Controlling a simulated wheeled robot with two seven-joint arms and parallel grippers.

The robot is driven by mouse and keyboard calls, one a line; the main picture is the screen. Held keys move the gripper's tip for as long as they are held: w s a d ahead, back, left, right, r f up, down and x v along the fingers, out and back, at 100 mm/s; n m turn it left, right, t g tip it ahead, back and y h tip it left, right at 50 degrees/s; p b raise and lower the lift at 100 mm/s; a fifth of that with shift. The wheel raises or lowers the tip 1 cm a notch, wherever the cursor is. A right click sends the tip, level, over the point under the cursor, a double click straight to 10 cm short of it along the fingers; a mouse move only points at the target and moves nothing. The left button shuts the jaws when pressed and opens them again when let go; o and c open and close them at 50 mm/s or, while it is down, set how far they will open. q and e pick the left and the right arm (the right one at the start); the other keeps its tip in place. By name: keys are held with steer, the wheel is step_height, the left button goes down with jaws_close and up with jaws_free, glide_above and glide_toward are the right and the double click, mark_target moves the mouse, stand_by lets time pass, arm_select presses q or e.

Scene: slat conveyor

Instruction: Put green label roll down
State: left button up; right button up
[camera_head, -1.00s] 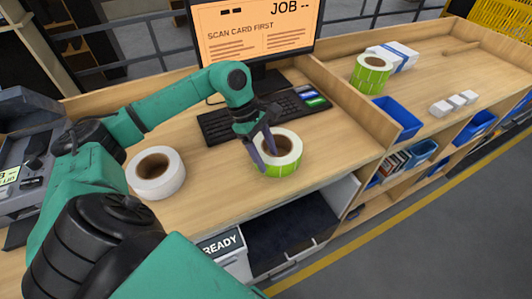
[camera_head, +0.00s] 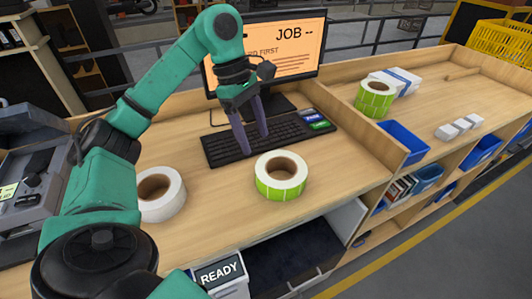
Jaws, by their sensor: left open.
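The green label roll (camera_head: 281,177) lies flat on the bench top (camera_head: 335,185), its white upper face and core hole facing up. My left gripper (camera_head: 254,145) is open and empty, raised above and behind the roll, in front of the keyboard (camera_head: 268,139). Its fingers point down and are apart from the roll. A second green label roll (camera_head: 373,98) stands on the right-hand bench section. A white roll (camera_head: 161,195) lies on the bench at the left, partly hidden by my left arm. My right gripper does not show.
A monitor (camera_head: 296,50) stands behind the keyboard. A wooden divider (camera_head: 365,122) separates the right section, with blue bins (camera_head: 403,142) and small white boxes (camera_head: 459,128). A printer-like machine (camera_head: 30,165) stands at far left. The bench right of the roll is clear.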

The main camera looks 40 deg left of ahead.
mark_target(271, 181)
arm_select(q)
steer(key=p+x, duration=0.1)
steer(key=x, duration=0.6)
steer(key=p+x, duration=0.1)
steer(key=x, duration=0.6)
steer(key=shift+w+d+f, duration=0.1)
steer(key=shift+w+d, duration=0.05)
steer(key=shift+d, duration=0.15)
steer(key=shift+f, duration=0.1)
jaws_close()
stand_by(0.5)
